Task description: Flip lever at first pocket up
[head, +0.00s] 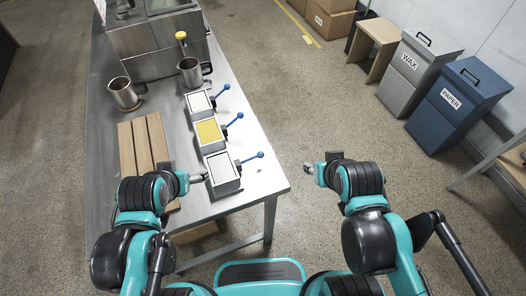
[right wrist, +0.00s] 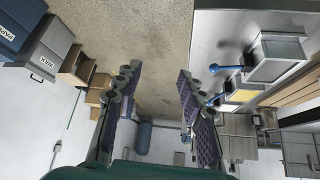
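Three open-topped metal pockets stand in a row on the steel table, each with a blue-knobbed lever on its right side. The nearest pocket (head: 222,172) looks pale grey inside, and its lever (head: 254,157) points out to the right. The middle pocket (head: 209,133) holds yellow; the far pocket (head: 198,104) looks whitish. My left gripper (head: 203,177) is at the left side of the nearest pocket; its opening is too small to tell. My right gripper (head: 307,168) hangs right of the table, apart from the levers. The right wrist view shows its fingers (right wrist: 158,95) open and empty.
Wooden boards (head: 143,150) lie left of the pockets. Two metal mugs (head: 125,94) and a steel machine (head: 155,42) stand farther back on the table (head: 250,188). Bins marked WAX (head: 410,65) and PAPER (head: 452,100) stand at the right. The floor between is clear.

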